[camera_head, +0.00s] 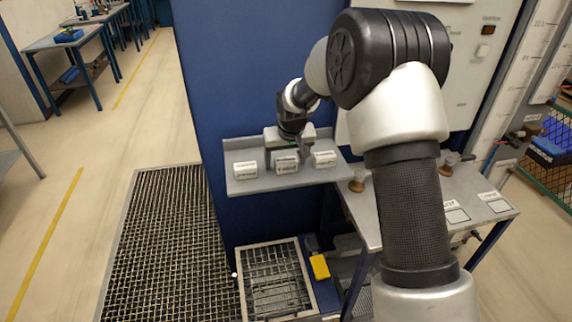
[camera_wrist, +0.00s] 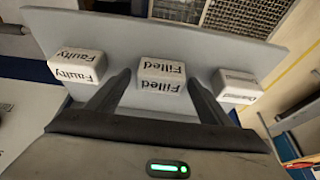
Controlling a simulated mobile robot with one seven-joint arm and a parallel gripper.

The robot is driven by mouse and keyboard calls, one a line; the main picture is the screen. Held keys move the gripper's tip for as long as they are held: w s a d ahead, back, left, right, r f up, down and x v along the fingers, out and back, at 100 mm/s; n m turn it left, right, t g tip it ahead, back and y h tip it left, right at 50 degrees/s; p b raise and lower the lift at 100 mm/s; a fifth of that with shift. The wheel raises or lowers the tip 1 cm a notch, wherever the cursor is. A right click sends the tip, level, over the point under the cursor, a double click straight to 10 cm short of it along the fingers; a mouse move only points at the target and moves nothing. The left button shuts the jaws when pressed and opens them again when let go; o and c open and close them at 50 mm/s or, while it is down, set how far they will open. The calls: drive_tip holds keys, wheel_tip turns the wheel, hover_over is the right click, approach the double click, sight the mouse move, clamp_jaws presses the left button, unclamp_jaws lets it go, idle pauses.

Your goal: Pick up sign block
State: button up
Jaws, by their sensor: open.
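Three white sign blocks stand in a row on a grey shelf (camera_head: 265,184). The middle block (camera_wrist: 161,74) reads "Filled" in the wrist view; it also shows in the head view (camera_head: 287,165). The block at the left of the wrist view (camera_wrist: 77,66) reads "Faulty". The block at its right (camera_wrist: 237,86) has lettering too small to read surely. In the head view, the outer blocks are at left (camera_head: 245,170) and right (camera_head: 325,159). My gripper (camera_wrist: 160,82) is open, with its fingers on either side of the "Filled" block. I cannot tell whether they touch it.
The shelf is fixed to a blue panel (camera_head: 210,90). A grey side table (camera_head: 400,205) with small brown-based items stands at right. A floor grating (camera_head: 170,250) and a yellow object (camera_head: 319,267) lie below. The outer blocks are close beside my fingers.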

drive_tip(key=c, duration=1.1)
drive_tip(key=shift+r, duration=0.15)
